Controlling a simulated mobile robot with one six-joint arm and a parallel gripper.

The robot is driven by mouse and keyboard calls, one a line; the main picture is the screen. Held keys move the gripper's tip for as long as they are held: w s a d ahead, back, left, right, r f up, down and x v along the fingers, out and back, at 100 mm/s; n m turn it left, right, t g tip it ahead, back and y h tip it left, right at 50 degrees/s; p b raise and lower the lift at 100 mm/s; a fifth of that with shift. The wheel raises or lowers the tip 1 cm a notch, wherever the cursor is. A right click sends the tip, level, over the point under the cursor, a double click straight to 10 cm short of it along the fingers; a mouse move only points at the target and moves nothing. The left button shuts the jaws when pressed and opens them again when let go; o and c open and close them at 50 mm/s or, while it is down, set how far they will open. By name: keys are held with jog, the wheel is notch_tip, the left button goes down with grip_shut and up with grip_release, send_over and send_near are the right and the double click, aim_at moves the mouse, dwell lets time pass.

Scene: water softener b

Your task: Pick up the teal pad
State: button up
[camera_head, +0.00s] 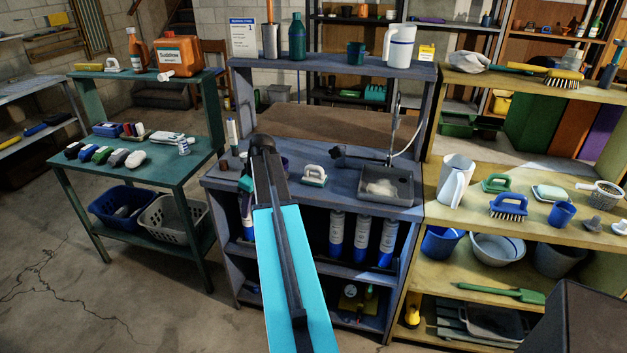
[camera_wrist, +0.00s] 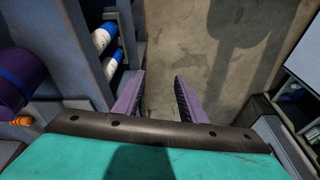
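I cannot tell for sure which thing is the teal pad. One candidate is a pale pad with a green-teal edge (camera_head: 550,193) on the yellow shelf at right. Another is a white-handled scrubber with a greenish base (camera_head: 314,175) on the blue-grey bench. My gripper (camera_wrist: 158,92) has two purple fingers, which are apart with nothing between them; concrete floor shows past them. In the head view, it is mostly hidden by my arm, at the left part of the blue-grey bench.
A sink tray (camera_head: 388,187) with a tap is on the bench; white-blue cylinders (camera_head: 361,238) stand below. A white pitcher (camera_head: 456,182) and blue brush (camera_head: 508,206) stand on the yellow shelf. The left floor is clear.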

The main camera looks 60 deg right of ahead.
jog(key=s+d+r+t+h, duration=0.1)
jog(key=s+d+r, duration=0.7)
jog(key=d+r, duration=0.2)
jog(key=s+d+r+n, duration=0.1)
jog(key=s+d+r, duration=0.7)
jog(key=d, duration=0.4)
jog(key=shift+s+d+r+n+t+h, duration=0.3)
jog(key=shift+r+t+h, duration=0.1)
jog(key=shift+r, duration=0.45)
jog(key=shift+f, duration=0.15)
jog(key=p, duration=0.2)
send_over(315, 166)
jog(key=s, duration=0.2)
notch_tip(315, 166, down, 8)
jog(key=shift+s+a+r, duration=0.2)
jog(key=shift+p+x, duration=1.25)
jog(key=shift+x, duration=1.35)
jog(key=shift+s, duration=0.15)
